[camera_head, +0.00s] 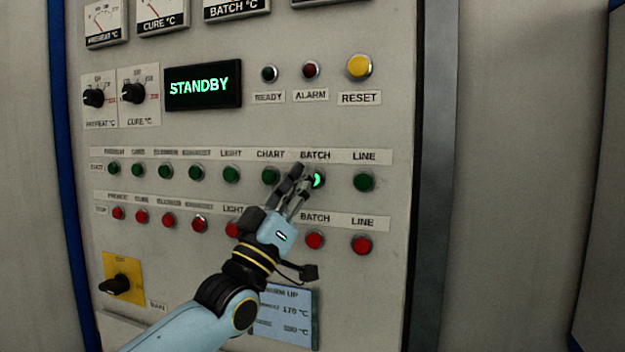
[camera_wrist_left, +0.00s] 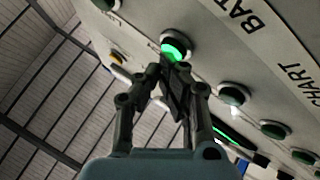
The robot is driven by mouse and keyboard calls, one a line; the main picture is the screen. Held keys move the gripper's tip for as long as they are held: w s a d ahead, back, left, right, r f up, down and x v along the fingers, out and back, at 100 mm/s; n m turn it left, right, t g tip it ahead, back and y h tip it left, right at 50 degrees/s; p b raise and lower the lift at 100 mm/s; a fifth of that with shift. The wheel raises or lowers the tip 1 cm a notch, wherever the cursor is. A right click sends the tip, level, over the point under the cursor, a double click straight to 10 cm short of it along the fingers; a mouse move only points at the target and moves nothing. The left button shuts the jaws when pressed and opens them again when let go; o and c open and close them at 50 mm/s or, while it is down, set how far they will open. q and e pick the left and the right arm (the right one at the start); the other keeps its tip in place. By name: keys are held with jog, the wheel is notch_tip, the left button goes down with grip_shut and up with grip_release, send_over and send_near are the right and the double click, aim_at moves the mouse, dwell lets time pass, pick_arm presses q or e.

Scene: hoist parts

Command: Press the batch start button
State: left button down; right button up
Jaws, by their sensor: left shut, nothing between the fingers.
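The batch start button (camera_head: 318,180) is green and lit, in the upper row under the BATCH label. It also shows lit in the left wrist view (camera_wrist_left: 176,46). My left gripper (camera_head: 298,172) is shut and empty. Its fingertips are at the lit button and overlap its left edge in the head view. In the left wrist view the fingertips (camera_wrist_left: 172,66) cover the button's lower part. I cannot tell whether they touch it. My right gripper is not in view.
The green CHART button (camera_head: 270,175) and LINE button (camera_head: 364,182) flank it. The red BATCH stop button (camera_head: 314,240) is below. The display (camera_head: 203,85) reads STANDBY. A yellow RESET button (camera_head: 359,67) is above. My left arm covers part of the lower row.

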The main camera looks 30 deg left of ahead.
pick_arm(q)
jog(key=shift+s+d+y+p, duration=0.2)
jog(key=shift+s+y+p, duration=0.15)
jog(key=shift+s, duration=0.4)
jog(key=s+p, duration=0.1)
jog(key=s, duration=0.1)
jog(key=s+d+p, duration=0.1)
jog(key=s, duration=0.1)
jog(key=shift+s, duration=0.4)
dwell(0.4)
